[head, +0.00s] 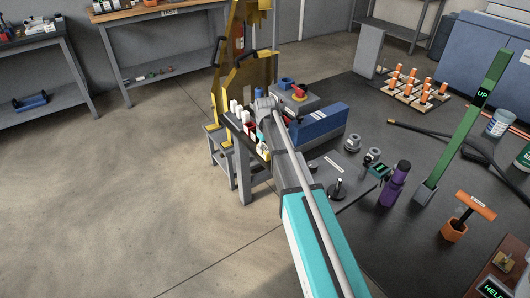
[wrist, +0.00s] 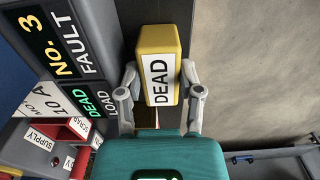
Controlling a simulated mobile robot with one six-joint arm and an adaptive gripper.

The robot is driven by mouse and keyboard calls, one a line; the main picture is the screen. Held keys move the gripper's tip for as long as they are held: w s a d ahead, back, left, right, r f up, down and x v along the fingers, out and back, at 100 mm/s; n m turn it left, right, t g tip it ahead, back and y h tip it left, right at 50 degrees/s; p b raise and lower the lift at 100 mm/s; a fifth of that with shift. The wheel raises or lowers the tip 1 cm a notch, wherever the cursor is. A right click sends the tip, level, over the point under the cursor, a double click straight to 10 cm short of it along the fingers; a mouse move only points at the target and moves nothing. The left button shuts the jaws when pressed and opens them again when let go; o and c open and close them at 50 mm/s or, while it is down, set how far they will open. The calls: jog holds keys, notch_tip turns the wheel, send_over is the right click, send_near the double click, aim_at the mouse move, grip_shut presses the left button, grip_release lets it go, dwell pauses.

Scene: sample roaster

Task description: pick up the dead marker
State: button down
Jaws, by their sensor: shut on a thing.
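The dead marker (wrist: 158,40) is a yellow block with a white label reading DEAD, in the upper middle of the wrist view. My gripper (wrist: 160,78) has one grey finger on each side of it and is shut on it. Whether the marker still touches the dark surface beneath it I cannot tell. In the head view my arm reaches over the bench edge toward the yellow frame, and the marker is not clearly visible there.
A dark panel (wrist: 75,60) lettered NO. 3 FAULT stands close left of the marker in the wrist view. A red box (wrist: 68,133) sits below it. In the head view, a purple bottle (head: 395,184) and a green post (head: 466,122) stand on the bench. Open floor lies left.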

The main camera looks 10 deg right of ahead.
aim_at(265, 148)
jog(key=shift+r, duration=0.15)
notch_tip(265, 148, up, 3)
jog(key=p, duration=0.3)
jog(key=s+a+r+p, duration=0.9)
jog(key=s+p, duration=0.1)
jog(key=shift+s+r, duration=0.35)
jog(key=shift+s, duration=0.05)
dwell(0.6)
